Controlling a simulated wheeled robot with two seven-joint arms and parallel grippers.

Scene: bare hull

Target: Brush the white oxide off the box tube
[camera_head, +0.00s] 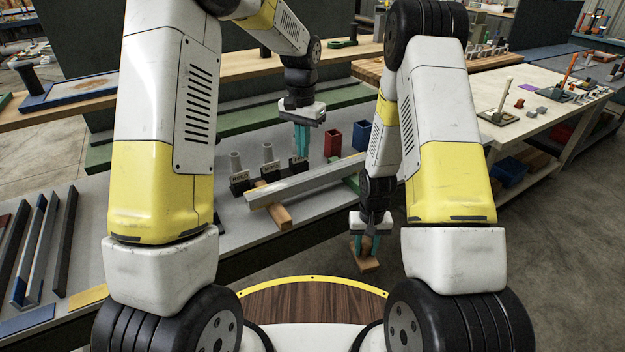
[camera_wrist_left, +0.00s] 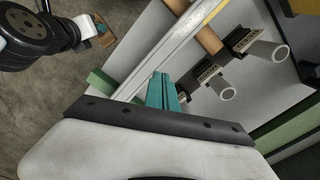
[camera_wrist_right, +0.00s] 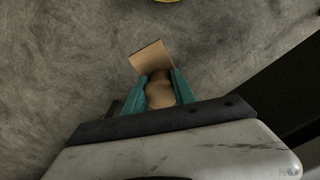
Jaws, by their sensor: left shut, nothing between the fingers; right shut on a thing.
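The box tube (camera_head: 312,180) is a long pale grey bar lying slantwise over a wooden block (camera_head: 273,207) and a green block (camera_head: 345,172) on the grey bench. It also crosses the left wrist view (camera_wrist_left: 165,50). White oxide cannot be told apart from the metal. My left gripper (camera_head: 302,150) is shut and empty, its teal fingers pointing down beyond the tube. My right gripper (camera_head: 364,248) is shut on the tan handle of a wooden brush (camera_head: 364,264), held beyond the bench's front edge, apart from the tube. The right wrist view shows the brush's wooden head (camera_wrist_right: 151,57); its bristles are hidden.
Several labelled stands with grey posts (camera_head: 268,160) stand behind the tube. A red bin (camera_head: 333,143) and a blue bin (camera_head: 361,135) are near its far end. Dark and grey bars (camera_head: 35,245) lie at the bench's left. Open floor lies right of the bench.

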